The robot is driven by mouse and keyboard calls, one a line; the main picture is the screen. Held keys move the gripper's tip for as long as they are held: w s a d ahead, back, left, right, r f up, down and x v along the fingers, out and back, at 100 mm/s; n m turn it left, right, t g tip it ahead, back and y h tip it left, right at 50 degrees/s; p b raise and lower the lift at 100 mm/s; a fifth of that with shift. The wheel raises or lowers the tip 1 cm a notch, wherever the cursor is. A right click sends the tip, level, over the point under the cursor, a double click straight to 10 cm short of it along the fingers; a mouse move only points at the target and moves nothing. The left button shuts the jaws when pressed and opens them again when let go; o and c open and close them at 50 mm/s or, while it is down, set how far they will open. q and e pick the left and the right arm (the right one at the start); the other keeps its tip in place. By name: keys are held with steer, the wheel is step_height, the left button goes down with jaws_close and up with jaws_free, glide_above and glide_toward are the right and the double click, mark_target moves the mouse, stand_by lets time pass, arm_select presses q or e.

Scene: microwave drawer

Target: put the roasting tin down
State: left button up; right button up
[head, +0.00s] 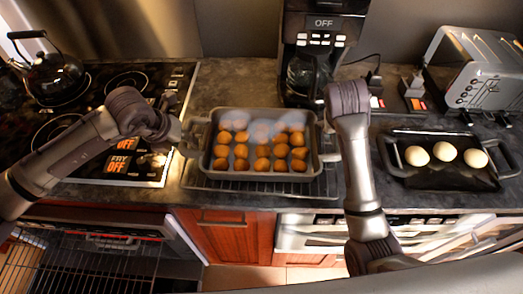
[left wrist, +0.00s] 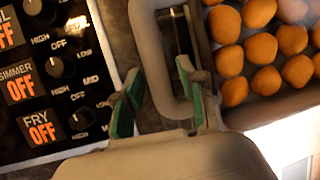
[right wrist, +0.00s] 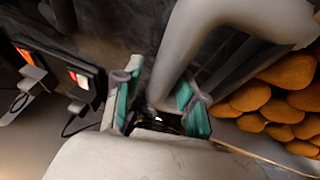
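The grey roasting tin (head: 262,177), filled with orange-brown balls, appears to sit level on a wire rack (head: 193,179) on the counter. Faint steam hangs over it. My left gripper (head: 188,142) is at the tin's left handle. In the left wrist view its fingers (left wrist: 160,105) are apart, on either side of the handle's outer bar (left wrist: 150,50), with gaps showing. My right gripper (right wrist: 155,105) is at the right handle (right wrist: 182,55). Its fingers are apart, with the handle bar reaching between them, nearer one finger. In the head view my right wrist largely hides this gripper.
A stove with a kettle (head: 55,78) stands left. A coffee maker (head: 318,45) is close behind the tin. A black tray (head: 447,178) with pale balls lies right, a toaster (head: 482,70) behind it. An open drawer or oven with racks (head: 80,265) is below left.

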arm_select(q)
steer(key=o, duration=0.8)
arm_select(e)
steer(key=shift+a, duration=0.1)
arm_select(q)
steer(key=v, duration=1.2)
steer(key=shift+a, duration=0.1)
arm_select(e)
steer(key=o, duration=0.8)
steer(key=shift+r, duration=0.1)
